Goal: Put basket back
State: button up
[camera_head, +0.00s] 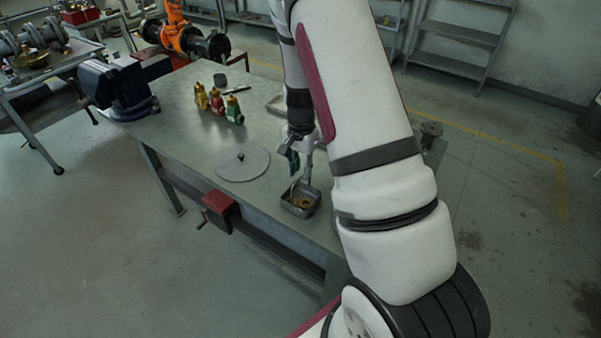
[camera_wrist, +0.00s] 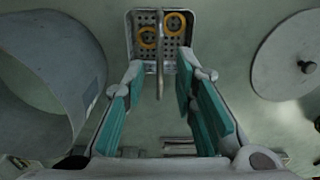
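A small grey metal basket (camera_head: 301,203) is near the front edge of the workbench (camera_head: 180,125). In the wrist view the perforated basket (camera_wrist: 147,52) holds two yellow rings (camera_wrist: 148,37). Its upright handle (camera_wrist: 160,65) points toward my wrist. My gripper (camera_head: 299,165) is above the basket, pointing down. In the wrist view its teal-padded fingers (camera_wrist: 159,68) are apart, on either side of the handle, with gaps visible on both sides. The head view does not show clearly whether the basket's underside touches the bench.
A round grey lid with a knob (camera_head: 243,164) lies left of the basket. A grey cylinder (camera_wrist: 45,75) shows at left in the wrist view. Yellow, red and green bottles (camera_head: 217,103), a blue vise (camera_head: 115,85) and a pale tray (camera_head: 275,105), partly hidden by my arm, are farther back.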

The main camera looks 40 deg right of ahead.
jog(key=s+a+r+n+t+b, duration=0.1)
jog(key=a+r+n, duration=0.15)
jog(key=r, duration=0.75)
jog(key=s+a+r+n+t, duration=0.15)
jog(key=a+r, duration=0.25)
jog(key=r, duration=0.6)
jog(key=s+a+r+n+t, duration=0.1)
jog(key=s+a+r+n, duration=0.4)
jog(key=s, duration=0.3)
jog(key=s+a+r+n+t, duration=0.2)
jog(key=s+a+r+n, duration=0.3)
jog(key=s, duration=0.4)
jog(key=shift+s+a+r, duration=0.3)
jog(key=shift+a+r, duration=0.3)
jog(key=shift+a, duration=0.1)
